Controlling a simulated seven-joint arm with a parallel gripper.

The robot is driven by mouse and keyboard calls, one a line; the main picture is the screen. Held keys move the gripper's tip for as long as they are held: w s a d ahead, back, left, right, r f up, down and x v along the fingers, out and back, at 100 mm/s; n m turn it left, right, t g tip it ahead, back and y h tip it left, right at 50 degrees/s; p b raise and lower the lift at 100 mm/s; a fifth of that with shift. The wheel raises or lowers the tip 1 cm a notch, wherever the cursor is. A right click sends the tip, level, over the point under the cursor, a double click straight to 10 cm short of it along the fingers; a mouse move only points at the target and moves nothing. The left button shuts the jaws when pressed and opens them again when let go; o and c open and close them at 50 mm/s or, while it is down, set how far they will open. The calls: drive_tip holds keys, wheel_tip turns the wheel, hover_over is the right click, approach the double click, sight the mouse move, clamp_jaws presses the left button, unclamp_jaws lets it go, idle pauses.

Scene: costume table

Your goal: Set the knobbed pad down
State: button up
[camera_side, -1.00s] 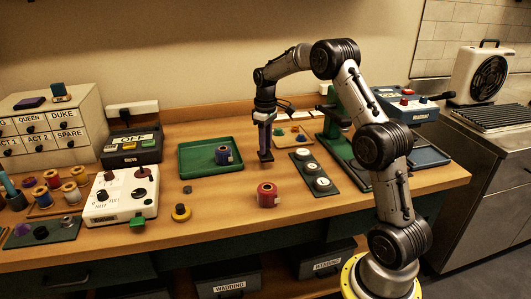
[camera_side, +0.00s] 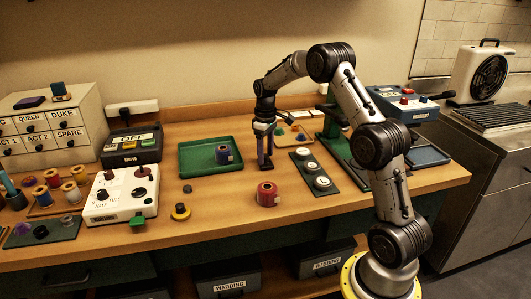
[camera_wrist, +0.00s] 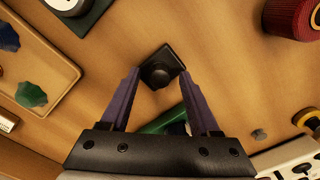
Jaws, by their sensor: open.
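The knobbed pad is a small dark square with a round black knob. In the wrist view the pad (camera_wrist: 172,55) lies flat on the bare wooden table, just beyond and between my fingertips. In the side view the pad (camera_side: 265,167) is a small dark patch below the fingers, partly hidden by them. My gripper (camera_side: 265,158) is open, pointing down over it, with its purple fingers spread. In the wrist view my gripper (camera_wrist: 160,76) shows a gap between each finger and the knob.
A red spool (camera_side: 267,194) stands in front. A dark green strip with white discs (camera_side: 314,169) lies to the right. A wooden tray with small coloured pieces (camera_side: 292,137) is behind, right.

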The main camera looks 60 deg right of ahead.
sight(266, 155)
wheel_tip(266, 155, up, 12)
drive_tip(key=s+a+r+t, duration=0.1)
drive_tip(key=s+a+r, duration=0.3)
drive_tip(key=a+r, duration=0.4)
drive_tip(key=s+a+r+t, duration=0.1)
drive_tip(key=s+a+t, duration=0.1)
drive_tip(key=s+a, duration=0.7)
drive_tip(key=s+a+f+t, duration=0.1)
drive_tip(key=s+a+f, duration=0.1)
drive_tip(key=s+a, duration=0.2)
drive_tip(key=s+a+f+t, duration=0.1)
drive_tip(key=s+a, duration=0.3)
drive_tip(key=s, duration=0.5)
drive_tip(key=shift+s+a+f, duration=0.15)
drive_tip(key=shift+s+f, duration=0.2)
drive_tip(key=shift+f, duration=0.4)
drive_tip(key=shift+o, duration=0.4)
drive_tip(key=shift+s+a+f+t, duration=0.1)
drive_tip(key=shift+s+f+t, duration=0.2)
drive_tip(key=shift+s+f, duration=0.1)
